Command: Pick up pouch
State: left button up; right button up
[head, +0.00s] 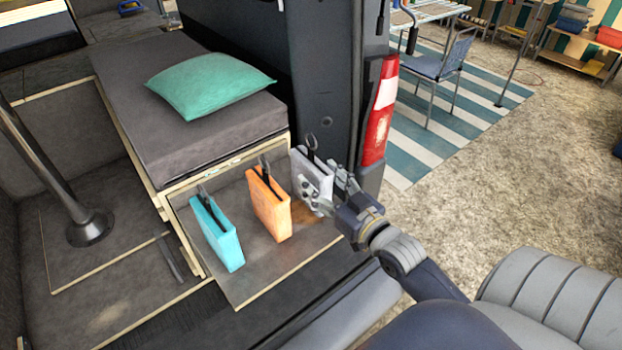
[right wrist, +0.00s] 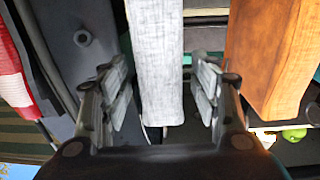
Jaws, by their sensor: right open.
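Three upright pouches with dark loop handles stand in a row on the pull-out board: a teal pouch (head: 217,236), an orange pouch (head: 268,204) and a light grey pouch (head: 309,172). My right gripper (head: 328,190) is open at the grey pouch, partly covering its right side in the head view. In the right wrist view the grey pouch (right wrist: 160,60) lies between the two spread fingers of the right gripper (right wrist: 162,92), with a gap visible on each side. The orange pouch (right wrist: 275,55) is beside the right finger there. My left gripper is not in view.
The board (head: 285,268) extends from under a grey cushioned bench (head: 190,125) bearing a green pillow (head: 209,86). The van's dark door pillar and red-white tail light (head: 380,112) stand close behind and right of the gripper. Open gravel ground lies at right.

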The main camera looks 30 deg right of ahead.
jog(key=w+p, duration=0.1)
jog(key=w, duration=0.2)
jog(key=shift+w+a, duration=0.15)
jog(key=shift+w, duration=0.1)
jog(key=shift+w+f, duration=0.1)
jog(key=shift+w, duration=0.15)
jog(key=shift+s, duration=0.1)
jog(key=shift+c, duration=0.3)
jog(key=c, duration=0.9)
jog(key=shift+c, duration=1.4)
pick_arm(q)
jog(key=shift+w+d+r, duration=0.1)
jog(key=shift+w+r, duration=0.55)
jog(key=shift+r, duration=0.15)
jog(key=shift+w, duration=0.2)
